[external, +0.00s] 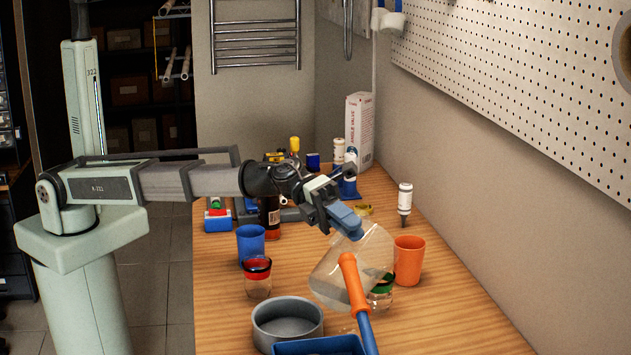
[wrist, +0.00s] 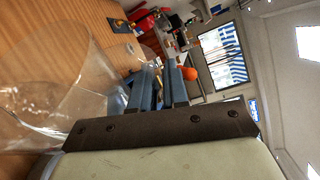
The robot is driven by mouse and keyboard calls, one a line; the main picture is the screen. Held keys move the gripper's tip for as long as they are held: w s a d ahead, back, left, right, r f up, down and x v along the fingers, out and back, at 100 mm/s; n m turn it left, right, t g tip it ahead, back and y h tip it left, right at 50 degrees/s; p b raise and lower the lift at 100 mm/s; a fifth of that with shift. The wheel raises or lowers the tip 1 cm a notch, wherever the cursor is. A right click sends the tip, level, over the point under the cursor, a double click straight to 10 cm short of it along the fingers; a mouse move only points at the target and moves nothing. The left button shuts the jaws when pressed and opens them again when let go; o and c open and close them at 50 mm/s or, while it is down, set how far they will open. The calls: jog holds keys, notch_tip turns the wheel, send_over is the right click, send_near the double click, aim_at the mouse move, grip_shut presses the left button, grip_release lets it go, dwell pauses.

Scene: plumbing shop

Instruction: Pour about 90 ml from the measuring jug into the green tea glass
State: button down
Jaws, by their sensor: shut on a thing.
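The clear measuring jug (external: 338,268) is held up over the table by my gripper (external: 346,222), whose blue fingers are shut at its upper edge. The jug is tilted, its lower part toward the lower left. It also fills the left of the wrist view (wrist: 55,85), beside my fingers (wrist: 162,88). The green tea glass (external: 386,284), clear with a green band, stands on the table just right of and partly behind the jug and an orange handle. Its inside is mostly hidden. I cannot make out a liquid level or a stream.
An orange cup (external: 409,262) stands close behind the green glass. A red-banded glass (external: 257,284), a blue cup (external: 251,244) and a grey bowl (external: 287,325) are to the left. The right front table is clear.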

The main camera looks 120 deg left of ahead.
aim_at(332, 242)
jog(key=shift+a+r, duration=0.1)
jog(key=shift+a, duration=0.05)
jog(key=d, duration=0.1)
jog(key=d+m, duration=0.1)
jog(key=d+f+m, duration=0.1)
jog(key=d, duration=0.1)
jog(key=shift+s+g+y, duration=0.1)
jog(key=shift+g+y, duration=0.3)
jog(key=shift+d+f+m+y, duration=0.3)
jog(key=shift+d+m, duration=0.35)
jog(key=shift+m, duration=0.05)
jog(key=shift+d, duration=0.15)
dwell(1.4)
jog(key=shift+d+f+m+g, duration=0.25)
jog(key=shift+d+m+g, duration=0.05)
jog(key=shift+m, duration=0.1)
jog(key=d+f+m+y+p, duration=0.3)
jog(key=d+f+m+y, duration=0.2)
jog(key=d+f+m, duration=0.1)
jog(key=shift+s+d+f+g+p, duration=0.25)
jog(key=shift+d+f+p, duration=0.2)
jog(key=shift+d, duration=0.45)
